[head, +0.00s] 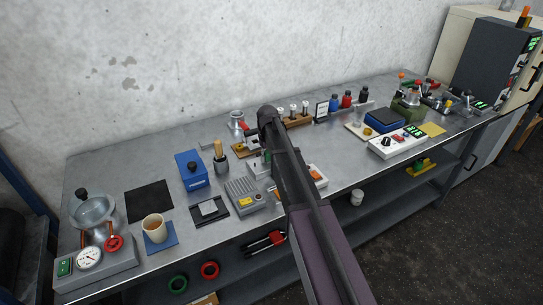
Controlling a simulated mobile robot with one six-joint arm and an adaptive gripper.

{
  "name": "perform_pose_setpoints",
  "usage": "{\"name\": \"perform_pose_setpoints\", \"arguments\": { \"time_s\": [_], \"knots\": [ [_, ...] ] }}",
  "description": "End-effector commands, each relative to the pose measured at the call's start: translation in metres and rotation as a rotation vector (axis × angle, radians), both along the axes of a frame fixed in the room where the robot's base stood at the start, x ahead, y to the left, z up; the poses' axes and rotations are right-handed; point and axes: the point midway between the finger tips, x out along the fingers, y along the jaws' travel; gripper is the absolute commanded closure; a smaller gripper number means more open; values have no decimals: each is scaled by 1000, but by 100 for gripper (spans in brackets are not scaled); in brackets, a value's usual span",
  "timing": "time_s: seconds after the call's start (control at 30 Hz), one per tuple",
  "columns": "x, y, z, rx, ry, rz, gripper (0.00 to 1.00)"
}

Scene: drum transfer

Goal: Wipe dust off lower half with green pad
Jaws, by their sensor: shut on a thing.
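My arm reaches from the bottom middle up over the workbench, and its upper end is above the bench's back middle. My gripper is not visible; the arm hides whatever is behind and below it. I cannot make out a green pad. A little green shows beside the arm near the bench middle, too small to identify. No dust can be made out on any surface at this size. The grey metal workbench (110,262) runs from lower left to upper right, with many tools on it.
At the left stand a gauge box (115,268), a metal bowl (92,208), a cup (153,227) on a blue mat and a blue box (192,170). A white control box (397,142) and a blue-topped scale (384,120) stand right. Dark floor (450,230) is clear at right.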

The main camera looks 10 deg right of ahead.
Motion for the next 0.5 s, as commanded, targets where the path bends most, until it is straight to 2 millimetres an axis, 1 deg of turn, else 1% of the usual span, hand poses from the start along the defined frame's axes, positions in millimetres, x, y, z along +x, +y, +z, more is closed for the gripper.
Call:
{"name": "perform_pose_setpoints", "arguments": {
  "time_s": [0.37, 0.5],
  "knots": [
    [-1, 2, 0, 0, 0, 0, 93],
    [-1, 2, 4, 0, 0, 0, 93]
  ]
}}
